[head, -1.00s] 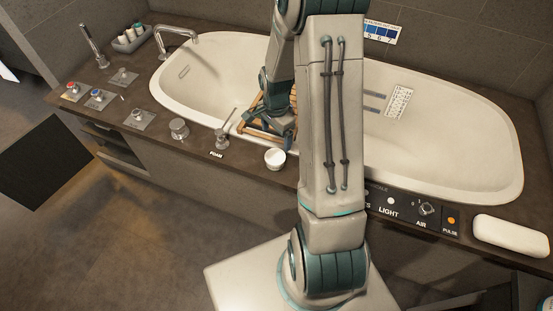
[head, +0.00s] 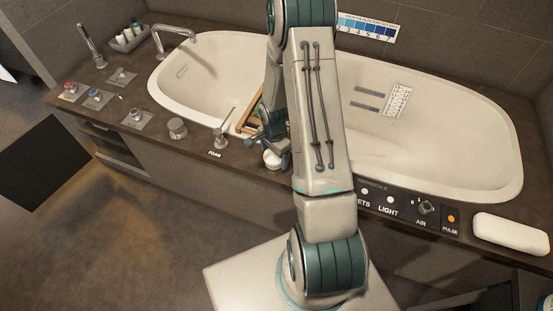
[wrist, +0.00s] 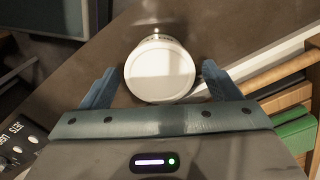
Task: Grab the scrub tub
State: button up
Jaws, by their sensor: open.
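The scrub tub (wrist: 160,70) is a small round white tub with a pale lid. It stands on the dark front ledge of the bath, and in the head view (head: 272,160) it is partly hidden by my gripper. My gripper (wrist: 155,78) is open, with one finger on each side of the tub in the wrist view. A gap shows between each finger and the tub, so neither finger appears to touch it. In the head view my gripper (head: 270,143) is right at the tub.
A wooden rack (head: 248,120) lies just behind the tub, and a green item (wrist: 295,135) shows in it. The FOAM lever (head: 221,138) stands to the left. The white bath (head: 440,150) is behind. A control panel (head: 410,207) and a white cushion (head: 510,233) are to the right.

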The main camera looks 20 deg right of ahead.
jog(key=shift+f, duration=0.7)
jog(key=c, duration=1)
jog(key=shift+o, duration=0.2)
